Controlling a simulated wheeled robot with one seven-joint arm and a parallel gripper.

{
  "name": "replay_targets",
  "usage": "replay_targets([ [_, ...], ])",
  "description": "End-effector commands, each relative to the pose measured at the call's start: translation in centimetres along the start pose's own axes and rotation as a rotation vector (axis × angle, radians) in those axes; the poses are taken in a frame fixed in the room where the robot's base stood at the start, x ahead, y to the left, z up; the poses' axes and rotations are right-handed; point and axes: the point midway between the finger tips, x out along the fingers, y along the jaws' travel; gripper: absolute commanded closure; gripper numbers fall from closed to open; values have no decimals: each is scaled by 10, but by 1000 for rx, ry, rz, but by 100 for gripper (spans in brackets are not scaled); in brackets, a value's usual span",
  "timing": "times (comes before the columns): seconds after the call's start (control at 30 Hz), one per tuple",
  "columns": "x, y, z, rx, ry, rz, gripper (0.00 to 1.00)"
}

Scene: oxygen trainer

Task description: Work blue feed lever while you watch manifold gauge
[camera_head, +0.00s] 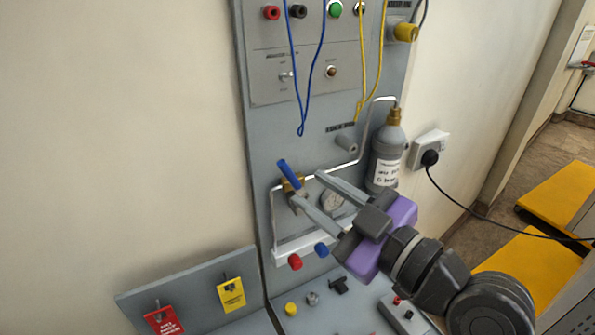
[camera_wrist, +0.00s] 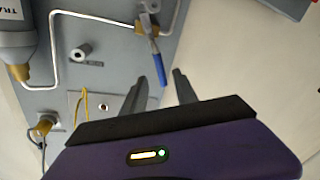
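The blue feed lever (camera_head: 289,174) sits on a brass valve (camera_head: 292,185) on the grey panel, its handle pointing up and left in the head view. In the wrist view the blue lever (camera_wrist: 155,62) lies in line with the gap between my fingertips. My gripper (camera_head: 308,187) is open and empty, its fingertips just right of the valve; it also shows in the wrist view (camera_wrist: 159,77). I see no grip on the lever. The manifold gauge (camera_head: 332,201) shows between my fingers, partly hidden, its reading too small to tell.
A grey bottle (camera_head: 387,155) with a brass neck stands right of the gauge, joined by a thin pipe. Blue and yellow cords (camera_head: 369,75) hang above. The wall on the left is bare.

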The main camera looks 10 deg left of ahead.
Motion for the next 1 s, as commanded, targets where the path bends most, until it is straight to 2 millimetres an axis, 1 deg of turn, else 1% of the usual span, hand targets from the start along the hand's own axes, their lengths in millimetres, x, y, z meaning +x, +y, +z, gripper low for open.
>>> replay_targets([
  [0.03,8,0,-2,2,1,-4,65],
  [0.2,35,0,-3,2,0,-3,65],
  [0.4,58,1,-2,2,0,1,65],
  [0.57,66,0,0,2,-1,0,65],
  [0.8,66,0,0,2,-1,1,65],
  [0.97,66,0,0,2,-1,2,96],
  [1.0,66,0,0,2,-1,2,100],
])
